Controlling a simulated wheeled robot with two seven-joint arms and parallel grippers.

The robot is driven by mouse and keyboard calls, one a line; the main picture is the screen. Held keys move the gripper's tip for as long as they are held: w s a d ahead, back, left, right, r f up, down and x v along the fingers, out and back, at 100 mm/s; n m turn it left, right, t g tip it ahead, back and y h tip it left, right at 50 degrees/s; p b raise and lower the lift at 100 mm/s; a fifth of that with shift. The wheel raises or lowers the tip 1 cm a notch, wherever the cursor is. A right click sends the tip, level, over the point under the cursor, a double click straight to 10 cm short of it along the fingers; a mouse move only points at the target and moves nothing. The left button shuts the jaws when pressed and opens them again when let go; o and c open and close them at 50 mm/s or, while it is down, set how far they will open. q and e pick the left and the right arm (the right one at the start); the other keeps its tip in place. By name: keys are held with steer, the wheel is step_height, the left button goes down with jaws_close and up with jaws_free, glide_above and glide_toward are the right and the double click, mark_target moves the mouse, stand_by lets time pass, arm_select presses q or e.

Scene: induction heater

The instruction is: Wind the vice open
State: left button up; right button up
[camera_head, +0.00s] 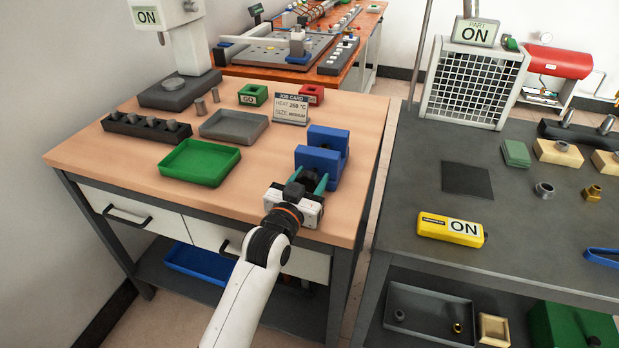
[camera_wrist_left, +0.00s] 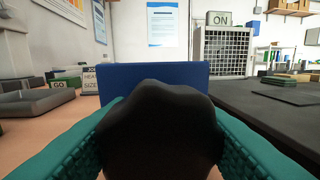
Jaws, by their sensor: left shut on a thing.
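The blue vice (camera_head: 325,138) stands near the right edge of the wooden workbench, and its blue body (camera_wrist_left: 155,70) fills the middle of the left wrist view. A dark, lobed knob (camera_wrist_left: 160,130) is on its near side, between the green fingers of my left gripper (camera_head: 308,180). The gripper is shut on the knob, with one finger on each side. The knob hides much of the vice in the wrist view, and the gripper hides its near end in the head view. My right gripper is not in view.
On the wooden bench (camera_head: 110,165) are a green tray (camera_head: 200,162), a grey tray (camera_head: 234,125), a dark rack (camera_head: 146,130) and a job card (camera_head: 291,108).

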arm_select(q)
steer(key=shift+r+n+p, duration=0.1)
steer(key=shift+n+p, duration=0.6)
steer(key=shift+n, duration=0.3)
steer(key=shift+n+p, duration=0.7)
steer(key=shift+n, duration=0.7)
steer(key=o, duration=1)
steer(key=v, duration=1.2)
steer(key=shift+d+f, duration=0.1)
steer(key=shift+f, duration=0.25)
